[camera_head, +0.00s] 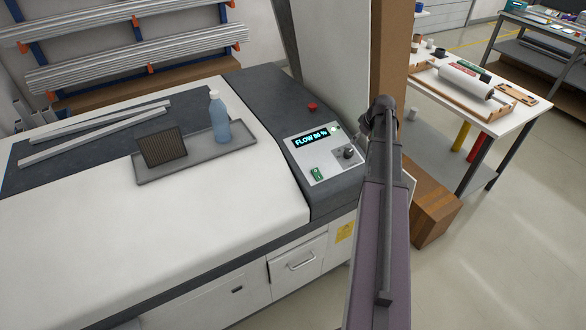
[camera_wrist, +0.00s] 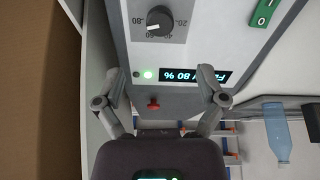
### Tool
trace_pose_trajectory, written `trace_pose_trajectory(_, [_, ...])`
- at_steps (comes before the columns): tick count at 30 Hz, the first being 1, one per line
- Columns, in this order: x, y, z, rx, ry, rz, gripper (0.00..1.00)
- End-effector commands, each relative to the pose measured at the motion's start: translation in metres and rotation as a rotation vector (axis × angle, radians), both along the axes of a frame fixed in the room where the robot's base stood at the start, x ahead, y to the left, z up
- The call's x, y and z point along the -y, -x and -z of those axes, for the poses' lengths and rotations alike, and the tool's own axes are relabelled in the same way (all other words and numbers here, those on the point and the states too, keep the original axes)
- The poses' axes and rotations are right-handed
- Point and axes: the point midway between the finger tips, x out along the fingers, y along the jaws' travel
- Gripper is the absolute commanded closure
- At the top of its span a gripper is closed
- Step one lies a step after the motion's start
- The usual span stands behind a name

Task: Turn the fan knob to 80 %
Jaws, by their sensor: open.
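The fan knob (camera_head: 348,153) is a small dark dial on the grey control panel at the machine's right end. In the wrist view the knob (camera_wrist: 159,20) is at the top, with a light pointer mark toward the left; the printed scale numbers around it are small. The display (camera_head: 311,138) reads FLOW 80 %. It appears upside down in the wrist view (camera_wrist: 195,76). My gripper (camera_wrist: 160,73) is open and empty, its fingers spread on either side of a lit green lamp (camera_wrist: 148,74). The knob lies beyond the fingertips, apart from them. The head view does not clearly show the fingers.
A red button (camera_head: 312,107) and a green switch (camera_head: 317,174) sit near the knob. A grey tray (camera_head: 190,167) on the machine holds a blue bottle (camera_head: 219,120) and a dark ribbed block (camera_head: 163,147). A brown post (camera_head: 390,60) stands right of the panel.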

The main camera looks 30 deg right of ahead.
Motion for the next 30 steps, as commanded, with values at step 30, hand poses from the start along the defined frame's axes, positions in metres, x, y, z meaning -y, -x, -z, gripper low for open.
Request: trace_pose_trajectory(30, [-0.107,0.003,-0.002,-0.086,-0.047,0.018,0.1])
